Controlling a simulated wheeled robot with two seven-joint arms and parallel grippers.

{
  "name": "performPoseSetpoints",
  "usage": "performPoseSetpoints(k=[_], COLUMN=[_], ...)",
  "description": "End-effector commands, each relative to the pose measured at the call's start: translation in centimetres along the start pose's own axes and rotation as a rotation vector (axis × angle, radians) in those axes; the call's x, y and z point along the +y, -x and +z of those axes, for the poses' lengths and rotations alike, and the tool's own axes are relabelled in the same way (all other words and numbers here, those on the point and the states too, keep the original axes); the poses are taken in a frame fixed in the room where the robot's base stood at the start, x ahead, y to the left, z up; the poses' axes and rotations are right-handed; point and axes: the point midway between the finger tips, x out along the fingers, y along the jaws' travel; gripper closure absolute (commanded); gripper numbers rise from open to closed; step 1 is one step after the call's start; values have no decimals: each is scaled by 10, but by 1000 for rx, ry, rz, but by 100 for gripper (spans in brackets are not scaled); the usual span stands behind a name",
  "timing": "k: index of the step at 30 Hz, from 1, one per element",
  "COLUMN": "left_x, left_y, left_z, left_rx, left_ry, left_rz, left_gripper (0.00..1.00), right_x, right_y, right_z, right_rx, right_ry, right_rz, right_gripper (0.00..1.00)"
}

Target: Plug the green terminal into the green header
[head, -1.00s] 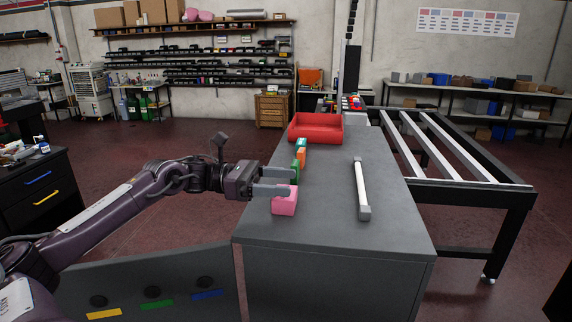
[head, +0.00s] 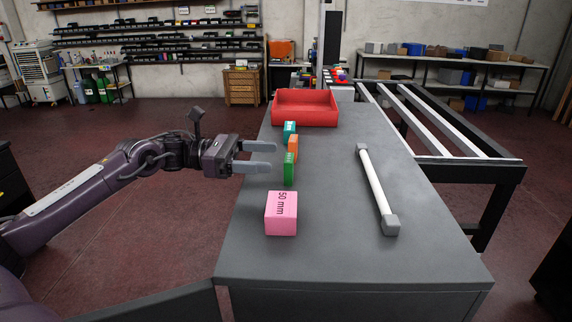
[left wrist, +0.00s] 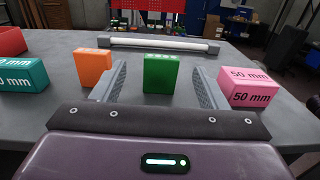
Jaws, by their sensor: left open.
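A green block (head: 289,168) stands upright on the grey table, in a row between an orange block and a pink block. It also shows in the left wrist view (left wrist: 160,74), centred ahead between my fingers. My left gripper (head: 274,157) is open and empty at the table's left edge, its two fingers pointing right toward the green block. The fingers also show in the left wrist view (left wrist: 160,86), one on each side of the green block in the picture. I cannot make out a separate green header. My right gripper is not in view.
An orange block (head: 293,147) and a teal block (head: 290,131) stand behind the green one. A pink block (head: 281,213) marked 50 mm stands nearer. A red bin (head: 306,108) is at the far end. A white bar with grey ends (head: 376,189) lies right; the table between is clear.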

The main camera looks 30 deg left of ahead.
Motion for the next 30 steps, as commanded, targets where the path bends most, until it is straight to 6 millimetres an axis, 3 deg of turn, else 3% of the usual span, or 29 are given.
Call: performPoseSetpoints(k=[13, 30], left_x=[-1, 0], left_y=[-38, -58], left_z=[1, -1], left_rx=[2, -2], left_ry=[-2, -1], left_rz=[-1, 0], left_gripper=[33, 33], right_x=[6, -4], right_y=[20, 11], right_z=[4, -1], right_rx=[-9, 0], right_ry=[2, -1], right_rz=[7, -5], right_gripper=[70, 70])
